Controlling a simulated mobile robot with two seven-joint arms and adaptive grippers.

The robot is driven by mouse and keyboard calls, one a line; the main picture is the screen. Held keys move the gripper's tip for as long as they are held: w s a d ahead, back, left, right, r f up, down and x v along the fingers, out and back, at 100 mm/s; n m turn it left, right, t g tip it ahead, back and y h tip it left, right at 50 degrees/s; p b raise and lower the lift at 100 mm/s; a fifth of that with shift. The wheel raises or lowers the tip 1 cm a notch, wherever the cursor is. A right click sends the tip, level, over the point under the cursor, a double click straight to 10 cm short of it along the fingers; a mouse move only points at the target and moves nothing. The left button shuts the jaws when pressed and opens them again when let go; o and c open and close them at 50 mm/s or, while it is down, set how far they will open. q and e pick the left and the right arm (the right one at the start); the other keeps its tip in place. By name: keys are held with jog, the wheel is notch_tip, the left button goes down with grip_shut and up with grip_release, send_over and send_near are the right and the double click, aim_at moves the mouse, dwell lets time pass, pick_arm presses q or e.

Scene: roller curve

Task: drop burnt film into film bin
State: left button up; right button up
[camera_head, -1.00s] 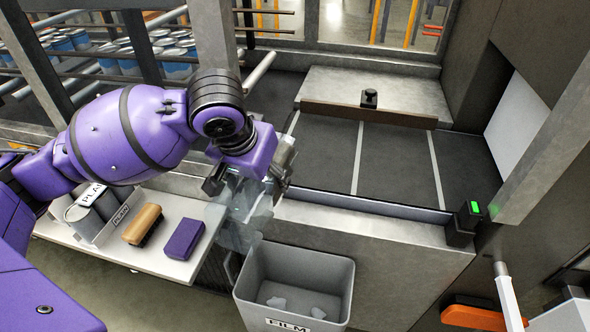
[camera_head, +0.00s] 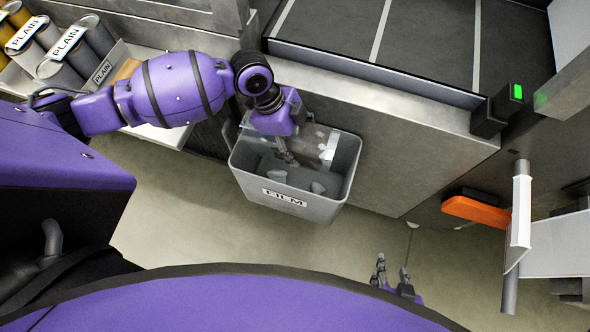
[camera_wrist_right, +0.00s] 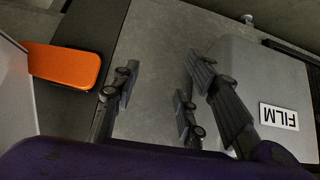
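The film bin (camera_head: 345,165) is a grey open-topped bin with a FILM label, on the floor against the conveyor's side. Its labelled wall also shows in the right wrist view (camera_wrist_right: 265,75). My left gripper (camera_head: 287,155) points down over the bin's opening. The burnt film (camera_head: 318,142), a crumpled see-through sheet, hangs at its fingers, within the bin's outline; the gripper looks shut on it, though the grip is partly hidden. My right gripper (camera_head: 393,273) is open and empty, low down to the right of the bin; its spread fingers fill the right wrist view (camera_wrist_right: 160,95).
Pale scraps (camera_head: 318,187) lie inside the bin. The conveyor's metal edge (camera_head: 400,85) runs behind it, with a green-lit sensor (camera_head: 505,105) at its right. An orange part (camera_head: 476,211) and white panel stand at right. A shelf with PLAIN rolls (camera_head: 70,45) is upper left. Floor before the bin is bare.

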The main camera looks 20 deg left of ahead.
pick_arm(q)
notch_tip(320, 180, down, 6)
jog(key=b, duration=0.3)
jog(key=shift+r+b, duration=0.2)
jog(key=shift+b, duration=0.1)
jog(key=o, duration=1)
pick_arm(e)
jog(key=f, duration=0.2)
jog(key=s+f, duration=0.1)
jog(key=f, duration=0.1)
jog(key=shift+s+a, duration=0.1)
jog(key=shift+s, duration=0.1)
pick_arm(q)
jog(key=v, duration=1.2)
jog(key=shift+a, duration=0.1)
pick_arm(e)
jog(key=shift+s+f+g, duration=0.1)
jog(key=shift+g, duration=0.2)
